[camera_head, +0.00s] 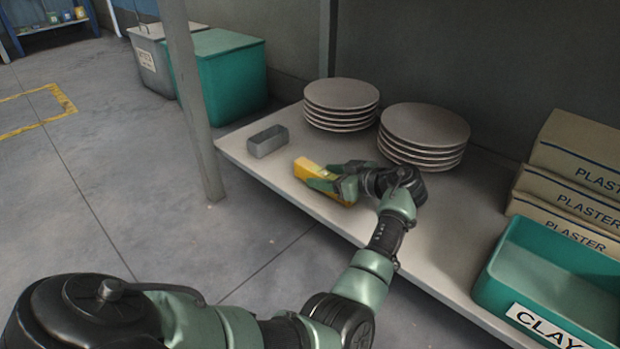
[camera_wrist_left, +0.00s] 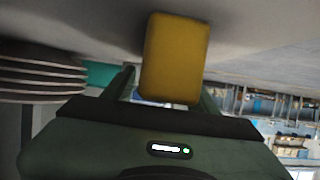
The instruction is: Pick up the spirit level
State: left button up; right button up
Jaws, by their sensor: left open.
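The spirit level (camera_head: 308,167) is a yellow bar lying on the shelf, near its front edge, in the head view. In the left wrist view its yellow end (camera_wrist_left: 175,55) fills the space ahead of the jaws. My left gripper (camera_head: 325,177) is at the level, with its green fingers open on either side of the bar. In the left wrist view the fingers (camera_wrist_left: 168,84) stand to the left and right of the yellow end, with the level between them. Contact with the sides cannot be told. My right gripper is not in view.
A small grey metal tin (camera_head: 268,142) stands left of the level. Two plate stacks (camera_head: 340,97) (camera_head: 425,127) stand behind it. A teal clay tray (camera_head: 550,285) and plaster boxes (camera_head: 575,165) are at the right. A grey post (camera_head: 190,95) rises at the shelf's left corner.

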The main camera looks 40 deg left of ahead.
pick_arm(q)
jog(key=shift+a, duration=0.1)
jog(key=shift+c, duration=0.4)
grip_shut()
